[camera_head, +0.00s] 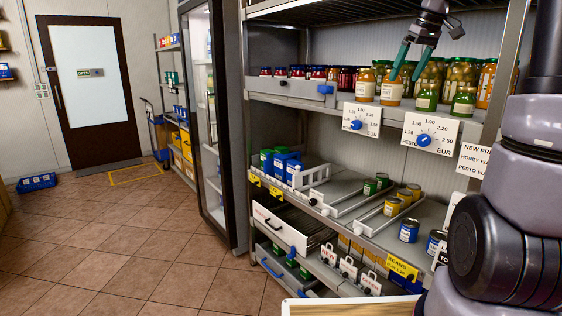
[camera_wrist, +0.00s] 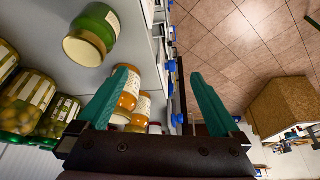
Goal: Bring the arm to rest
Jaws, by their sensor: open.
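My gripper (camera_head: 408,74) hangs with its two teal fingers pointing down, in front of the jars on the upper shelf (camera_head: 310,99). It is open, and nothing shows held between the fingers. In the head view the fingertips overlap an orange jar (camera_head: 391,90) and a green jar (camera_head: 427,95); I cannot tell the exact gap. In the wrist view the gripper (camera_wrist: 163,82) also shows spread fingers. An orange jar (camera_wrist: 131,95) is beside the left finger, and a green jar (camera_wrist: 91,35) lies beyond it. My arm rises at the right of the head view.
Price dials (camera_head: 423,139) stick out below the shelf edge. Lower shelves hold cans (camera_head: 409,229) and a white drawer (camera_head: 280,229). A wooden board (camera_head: 352,308) is at the bottom. A glass-door cabinet (camera_head: 206,110) stands left. The tiled floor (camera_head: 120,240) is largely free; a blue crate (camera_head: 36,182) lies there.

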